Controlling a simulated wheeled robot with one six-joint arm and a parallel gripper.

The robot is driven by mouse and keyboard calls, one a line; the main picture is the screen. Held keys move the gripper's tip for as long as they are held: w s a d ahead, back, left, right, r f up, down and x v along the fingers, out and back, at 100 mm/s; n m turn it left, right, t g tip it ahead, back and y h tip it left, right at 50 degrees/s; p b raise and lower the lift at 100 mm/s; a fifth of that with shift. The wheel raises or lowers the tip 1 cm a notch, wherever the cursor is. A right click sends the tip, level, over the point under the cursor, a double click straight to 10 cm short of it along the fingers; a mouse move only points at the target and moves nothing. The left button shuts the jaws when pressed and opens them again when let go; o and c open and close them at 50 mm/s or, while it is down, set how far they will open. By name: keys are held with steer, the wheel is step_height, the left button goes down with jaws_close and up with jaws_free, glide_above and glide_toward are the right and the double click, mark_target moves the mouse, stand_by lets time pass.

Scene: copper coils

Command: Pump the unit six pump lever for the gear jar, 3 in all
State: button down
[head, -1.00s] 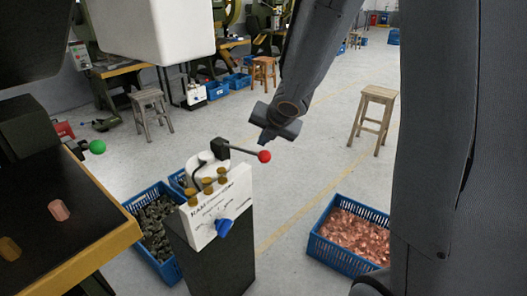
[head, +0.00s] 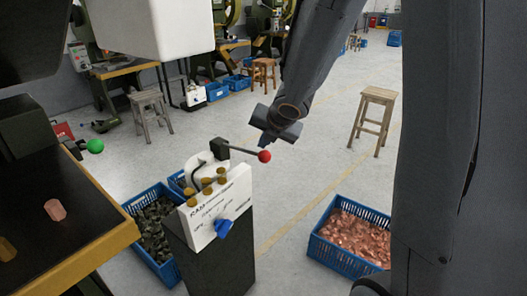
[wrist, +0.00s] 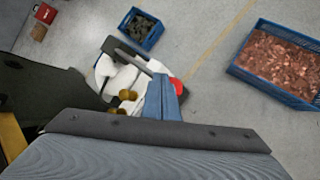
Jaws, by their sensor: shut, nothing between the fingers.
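The pump lever (head: 245,151) is a grey rod with a red ball at its end, sticking out to the right from a dark block on top of a dark pedestal (head: 217,262). The pedestal carries a white front panel (head: 212,214) with lettering, brass knobs and a blue knob. A white rounded body behind the panel is partly hidden; I cannot tell if it is the gear jar. My gripper (head: 264,140) is shut and empty, just above the red ball. In the wrist view its fingers (wrist: 163,100) are close beside the red ball (wrist: 177,86); contact is unclear.
A blue crate of copper pieces (head: 315,248) stands on the floor to the right. A blue crate of dark parts (head: 168,275) sits left of the pedestal. A dark workbench (head: 104,240) edges the left. Wooden stools stand further back on open floor.

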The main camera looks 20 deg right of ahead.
mark_target(267, 158)
steer(key=shift+s+d+f+b, duration=0.1)
steer(key=shift+s+f+b, duration=0.05)
steer(key=shift+f+b, duration=0.95)
steer(key=shift+s+d+f+b, duration=0.1)
steer(key=shift+s+f+b, duration=0.05)
steer(key=shift+f+b, duration=0.95)
steer(key=shift+s+d+f+b, duration=0.1)
steer(key=shift+s+f+b, duration=0.05)
steer(key=shift+f+b, duration=0.95)
stand_by(3.3)
steer(key=shift+r, duration=0.3)
steer(key=shift+w+a+r+p, duration=0.1)
steer(key=shift+w+r+p, duration=0.05)
steer(key=shift+r+p, duration=1.05)
steer(key=shift+w+a+r+p, duration=0.15)
steer(key=shift+w+r+p, duration=0.05)
steer(key=shift+r+p, duration=1)
steer(key=shift+w+a+r+p, duration=0.1)
steer(key=shift+w+r+p, duration=0.05)
steer(key=shift+r+p, duration=1.05)
